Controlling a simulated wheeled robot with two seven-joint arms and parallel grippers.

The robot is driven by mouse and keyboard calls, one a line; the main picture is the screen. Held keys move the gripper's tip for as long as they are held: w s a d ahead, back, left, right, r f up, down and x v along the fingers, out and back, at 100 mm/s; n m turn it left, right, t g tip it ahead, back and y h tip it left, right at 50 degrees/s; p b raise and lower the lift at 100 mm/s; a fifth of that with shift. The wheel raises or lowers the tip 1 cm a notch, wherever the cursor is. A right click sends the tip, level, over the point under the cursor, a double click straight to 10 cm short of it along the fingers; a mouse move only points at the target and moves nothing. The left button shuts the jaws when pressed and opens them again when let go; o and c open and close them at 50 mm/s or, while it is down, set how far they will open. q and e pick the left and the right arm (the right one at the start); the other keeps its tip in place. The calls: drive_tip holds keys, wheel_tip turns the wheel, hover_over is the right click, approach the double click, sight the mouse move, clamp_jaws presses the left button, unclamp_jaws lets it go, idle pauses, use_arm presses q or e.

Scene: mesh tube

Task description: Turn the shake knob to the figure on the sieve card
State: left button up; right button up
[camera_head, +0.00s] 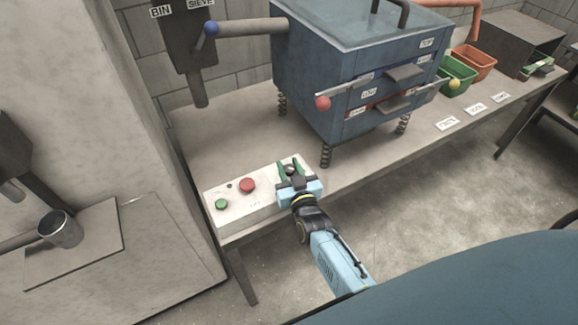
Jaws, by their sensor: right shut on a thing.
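The shake knob (290,169) is a small dark knob at the right end of the white control panel (238,209) on the bench. My right gripper (290,171) is at the panel with its green fingers on either side of the knob, shut on it. The fingers hide much of the knob, and its pointer and scale cannot be read. No sieve card with a readable figure shows. My left gripper is not in view.
A red button (247,185) and a green button (222,204) are left of the knob. The blue sieve machine (310,75) stands on springs behind. Green (457,77) and orange (474,63) bins are at the right. A metal cup (60,229) is at the left.

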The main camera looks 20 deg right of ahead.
drive_tip(key=shift+m+h, duration=0.4)
drive_tip(key=shift+h, duration=0.2)
drive_tip(key=o, duration=1)
drive_tip(key=shift+c, duration=0.2)
drive_tip(key=s+a+p, duration=0.1)
drive_tip(key=s+a, duration=0.1)
drive_tip(key=s, duration=1.1)
drive_tip(key=shift+a, duration=0.2)
drive_tip(key=shift+s, duration=0.1)
